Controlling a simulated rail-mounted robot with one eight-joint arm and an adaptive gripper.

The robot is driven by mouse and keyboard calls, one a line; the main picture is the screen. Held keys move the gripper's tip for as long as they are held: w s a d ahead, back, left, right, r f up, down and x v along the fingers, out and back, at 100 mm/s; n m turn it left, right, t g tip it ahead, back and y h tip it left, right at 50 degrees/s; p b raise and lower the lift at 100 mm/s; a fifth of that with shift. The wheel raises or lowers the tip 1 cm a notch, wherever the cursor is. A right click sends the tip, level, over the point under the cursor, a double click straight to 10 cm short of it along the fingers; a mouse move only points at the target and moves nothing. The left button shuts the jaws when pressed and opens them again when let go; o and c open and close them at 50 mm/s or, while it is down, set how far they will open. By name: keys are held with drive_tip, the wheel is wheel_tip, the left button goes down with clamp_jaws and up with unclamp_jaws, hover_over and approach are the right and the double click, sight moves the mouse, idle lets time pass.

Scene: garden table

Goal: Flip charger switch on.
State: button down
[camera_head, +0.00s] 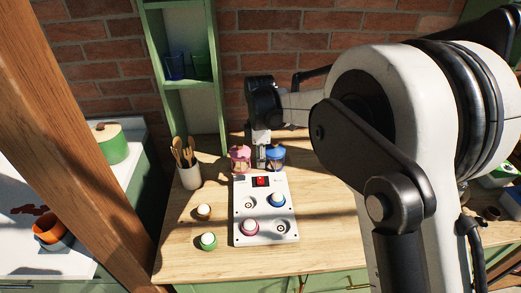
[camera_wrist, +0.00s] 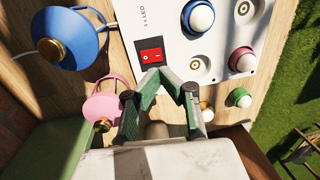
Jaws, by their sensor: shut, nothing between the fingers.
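The white charger panel (camera_head: 265,225) lies on the wooden table. Its red rocker switch (camera_head: 261,181) sits in a black frame near the panel's back edge. The switch also shows large in the wrist view (camera_wrist: 151,57). My gripper (camera_head: 262,163) points down just behind the panel, between a pink and a blue lantern. In the wrist view my gripper (camera_wrist: 166,73) has its fingertips together, empty, close to the switch's lower edge. I cannot tell whether they touch it. The switch's position is not clear.
The pink lantern (camera_head: 240,157) and blue lantern (camera_head: 275,156) stand close to my gripper. Blue-ringed (camera_head: 277,200) and pink-ringed (camera_head: 250,227) bulbs sit on the panel. Green-ringed (camera_head: 208,241) and amber-ringed (camera_head: 204,212) bulbs and a utensil pot (camera_head: 189,178) stand left on the table.

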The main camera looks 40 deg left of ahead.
sight(261, 183)
drive_tip(key=f, duration=0.6)
drive_tip(key=shift+s+d+f+p, duration=0.25)
drive_tip(key=shift+s+p, duration=0.05)
drive_tip(key=shift+s, duration=0.05)
